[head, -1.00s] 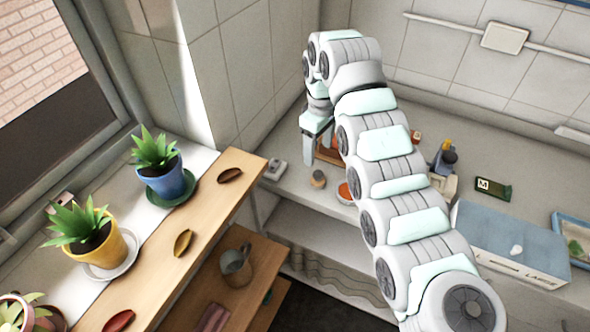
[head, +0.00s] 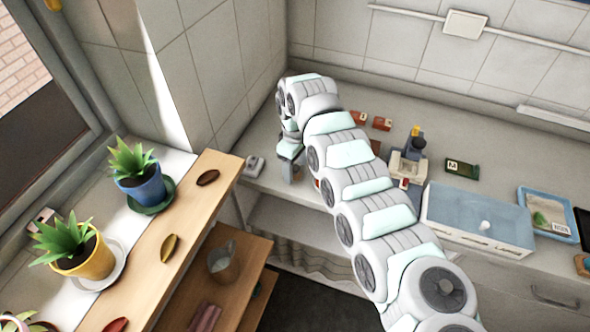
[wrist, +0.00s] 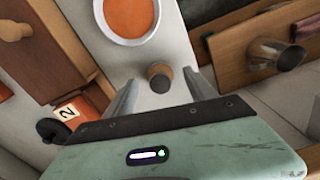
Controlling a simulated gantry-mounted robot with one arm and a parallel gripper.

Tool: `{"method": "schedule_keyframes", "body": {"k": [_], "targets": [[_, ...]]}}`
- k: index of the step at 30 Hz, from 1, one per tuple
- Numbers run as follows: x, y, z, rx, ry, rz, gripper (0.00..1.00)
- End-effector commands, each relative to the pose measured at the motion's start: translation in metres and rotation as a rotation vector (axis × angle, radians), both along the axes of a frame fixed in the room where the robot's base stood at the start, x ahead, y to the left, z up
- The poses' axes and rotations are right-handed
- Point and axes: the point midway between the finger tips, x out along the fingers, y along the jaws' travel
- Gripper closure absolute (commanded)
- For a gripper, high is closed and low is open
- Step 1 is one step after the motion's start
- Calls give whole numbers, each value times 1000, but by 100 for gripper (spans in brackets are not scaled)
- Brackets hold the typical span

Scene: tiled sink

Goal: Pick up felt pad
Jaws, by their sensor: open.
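A small round brown piece with a darker top (wrist: 159,77) lies on the pale counter in the wrist view, between and just beyond my two fingertips. It may be the felt pad; I cannot tell for sure. My gripper (wrist: 161,86) is open and empty, with a finger on each side of the piece and no clear contact. In the head view my gripper (head: 290,170) is low over the counter's front left, and my arm hides the brown piece there.
A white-rimmed dish with an orange inside (wrist: 128,14) is close beyond the brown piece. A metal cup (wrist: 275,54) stands on a wooden shelf at right.

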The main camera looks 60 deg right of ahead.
Motion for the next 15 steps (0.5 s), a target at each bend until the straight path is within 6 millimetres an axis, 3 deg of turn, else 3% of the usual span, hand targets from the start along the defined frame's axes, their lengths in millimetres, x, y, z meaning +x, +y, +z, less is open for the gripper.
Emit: {"method": "schedule_keyframes", "body": {"k": [8, 15], "targets": [[0, 0, -8, -1, -1, 1, 35], [0, 0, -8, -1, 0, 0, 53]]}}
